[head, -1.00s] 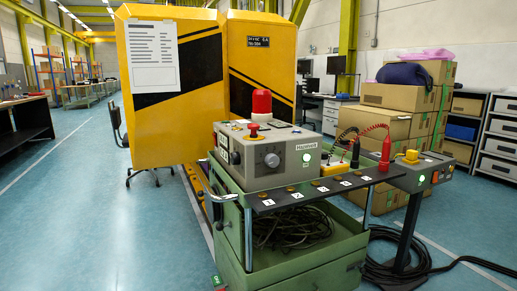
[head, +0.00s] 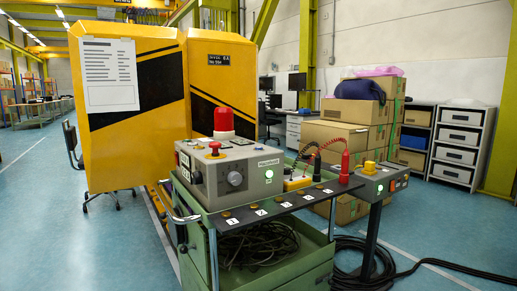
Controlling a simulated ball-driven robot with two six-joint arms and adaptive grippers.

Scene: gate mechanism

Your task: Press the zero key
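A grey control box (head: 256,187) stands on the green cart. A red mushroom button (head: 214,148) and a red beacon (head: 223,121) are on top. Small dark parts on its top and left side are too small to read, and I cannot make out a key marked zero. A second grey box (head: 371,186) at the right has a yellow button on top and small lit buttons on its front. Neither of my grippers is in view.
The green cart (head: 216,276) has a dark front shelf with numbered labels and coiled cable below. Red and black probes (head: 345,167) stand on it. A yellow cabinet (head: 150,155) stands behind. Cable (head: 440,262) lies on the floor at right.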

